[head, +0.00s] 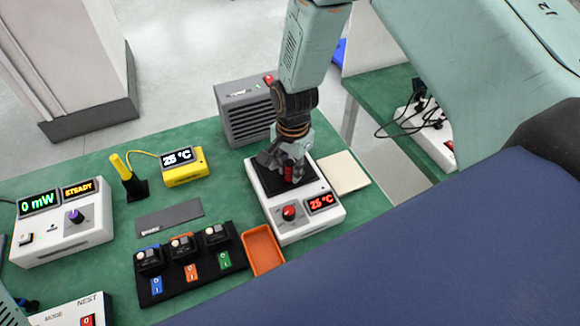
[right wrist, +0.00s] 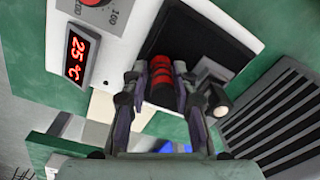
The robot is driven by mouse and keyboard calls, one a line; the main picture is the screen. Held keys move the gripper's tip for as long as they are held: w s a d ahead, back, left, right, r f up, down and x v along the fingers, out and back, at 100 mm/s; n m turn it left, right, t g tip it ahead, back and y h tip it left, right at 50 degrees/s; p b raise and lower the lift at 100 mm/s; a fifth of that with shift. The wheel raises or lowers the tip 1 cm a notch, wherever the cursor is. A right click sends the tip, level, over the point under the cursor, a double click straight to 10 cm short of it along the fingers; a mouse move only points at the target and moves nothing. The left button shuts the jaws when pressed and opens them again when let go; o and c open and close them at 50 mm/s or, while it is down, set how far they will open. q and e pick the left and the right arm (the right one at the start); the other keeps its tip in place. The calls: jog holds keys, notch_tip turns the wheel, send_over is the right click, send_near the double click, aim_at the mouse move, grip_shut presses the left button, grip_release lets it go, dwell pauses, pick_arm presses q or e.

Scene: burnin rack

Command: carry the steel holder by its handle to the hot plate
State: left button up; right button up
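The hot plate (head: 300,222) is a white box with a black top, a red knob and a red 25 °C display. Its front also shows in the right wrist view (right wrist: 112,48). The steel holder's red and black handle (head: 288,171) is over the black top. In the right wrist view the handle (right wrist: 160,82) lies between my fingertips, with a grey metal part (right wrist: 208,74) beside it. My right gripper (head: 284,160) appears shut on the handle. It hides most of the holder, so I cannot tell whether the holder touches the top. My left gripper is not in view.
A grey finned box (head: 245,112) stands behind the hot plate and a pale square pad (head: 343,172) lies to its right. An orange tray (head: 263,250) and a black switch rack (head: 190,268) are to the left. A yellow 25 °C meter (head: 184,167) stands farther left.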

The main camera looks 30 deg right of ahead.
jog(key=shift+o, duration=1.4)
jog(key=shift+s, duration=0.1)
jog(key=shift+a, duration=0.1)
jog(key=shift+r, duration=0.2)
notch_tip(320, 180, up, 12)
jog(key=shift+s+p, duration=0.2)
jog(key=shift+p, duration=0.1)
jog(key=shift+d+f, duration=0.1)
jog(key=shift+d, duration=0.1)
